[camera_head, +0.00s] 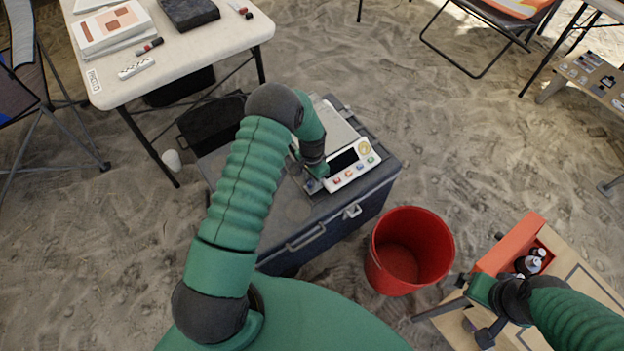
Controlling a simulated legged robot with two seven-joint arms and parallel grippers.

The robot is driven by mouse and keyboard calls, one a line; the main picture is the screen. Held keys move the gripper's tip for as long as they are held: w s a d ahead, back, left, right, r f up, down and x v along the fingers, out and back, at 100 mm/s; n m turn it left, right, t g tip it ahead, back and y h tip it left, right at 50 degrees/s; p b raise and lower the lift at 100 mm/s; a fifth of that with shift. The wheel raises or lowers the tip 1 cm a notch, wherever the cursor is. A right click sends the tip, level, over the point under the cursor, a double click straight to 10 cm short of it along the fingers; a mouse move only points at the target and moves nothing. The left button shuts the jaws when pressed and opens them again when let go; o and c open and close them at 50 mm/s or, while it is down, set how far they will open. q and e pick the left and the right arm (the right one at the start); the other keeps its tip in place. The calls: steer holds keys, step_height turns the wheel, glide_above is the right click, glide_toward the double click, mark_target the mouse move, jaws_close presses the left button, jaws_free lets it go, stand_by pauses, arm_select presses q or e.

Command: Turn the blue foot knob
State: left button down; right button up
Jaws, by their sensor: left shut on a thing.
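A white scale (352,168) with a metal plate, a dark display and several small colored buttons sits on a grey chest (325,215). My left gripper (314,180) reaches down to the scale's front left corner and is shut there on the blue foot knob. My wrist and fingers hide nearly all of the knob, so its angle cannot be told. My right gripper (480,290) is at the lower right, beside an orange box, away from the scale. Its fingers are too unclear to tell open from shut.
A red bucket (408,250) stands on the sand right of the chest. An orange box (510,245) with small bottles is on a wooden table (572,268) at the lower right. A white table (170,60) with papers stands at the upper left. Open sand lies beyond the chest.

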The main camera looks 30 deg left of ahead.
mark_target(311, 182)
arm_select(q)
steer(key=n+p, duration=0.1)
steer(key=n, duration=0.4)
steer(key=shift+a+n, duration=0.1)
steer(key=shift+n, duration=0.3)
steer(key=n+p, duration=0.1)
steer(key=n, duration=0.5)
stand_by(0.5)
steer(key=c, duration=1.1)
jaws_free()
step_height(311, 182, up, 17)
steer(key=p, duration=0.3)
steer(key=shift+f, duration=0.15)
